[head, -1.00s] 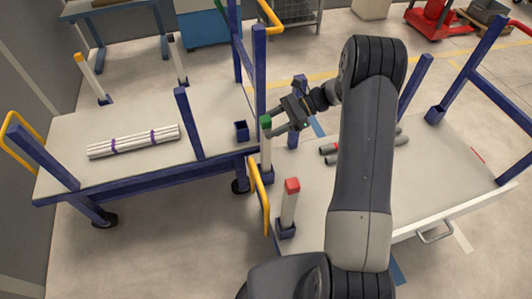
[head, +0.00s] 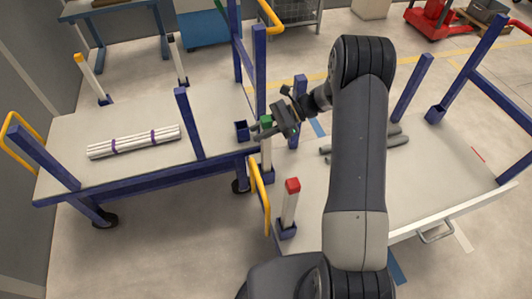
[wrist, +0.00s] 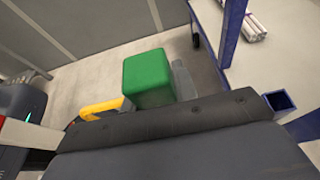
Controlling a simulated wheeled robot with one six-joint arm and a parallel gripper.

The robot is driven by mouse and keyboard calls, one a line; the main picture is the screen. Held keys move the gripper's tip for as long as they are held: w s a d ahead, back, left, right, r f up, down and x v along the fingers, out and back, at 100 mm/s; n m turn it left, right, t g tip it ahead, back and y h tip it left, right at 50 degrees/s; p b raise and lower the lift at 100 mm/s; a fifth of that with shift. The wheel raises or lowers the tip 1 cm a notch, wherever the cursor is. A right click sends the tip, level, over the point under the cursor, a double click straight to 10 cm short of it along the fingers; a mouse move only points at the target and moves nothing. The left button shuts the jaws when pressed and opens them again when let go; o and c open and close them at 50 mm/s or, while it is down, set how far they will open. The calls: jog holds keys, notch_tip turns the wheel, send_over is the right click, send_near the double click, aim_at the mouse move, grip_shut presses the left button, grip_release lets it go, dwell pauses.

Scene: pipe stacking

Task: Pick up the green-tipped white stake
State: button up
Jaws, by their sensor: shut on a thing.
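The white stake (head: 266,158) with the green tip (head: 266,121) stands upright at the left corner of the right-hand cart. Its foot is in a blue corner socket (head: 266,175). My gripper (head: 263,130) is shut on the stake near its top, with the green tip showing between and above the fingers. In the wrist view the green tip (wrist: 148,78) rises behind a wide dark finger, which hides most of the stake below.
A red-tipped stake (head: 290,203) stands nearer on the same cart. Grey pipes (head: 396,138) lie on the cart, partly behind my arm. The left cart holds a bundle of white pipes (head: 133,143). Blue posts and a yellow handle (head: 259,195) stand close by.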

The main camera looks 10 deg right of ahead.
grip_shut()
notch_tip(320, 180, up, 20)
jog(key=p, duration=1)
dwell(0.3)
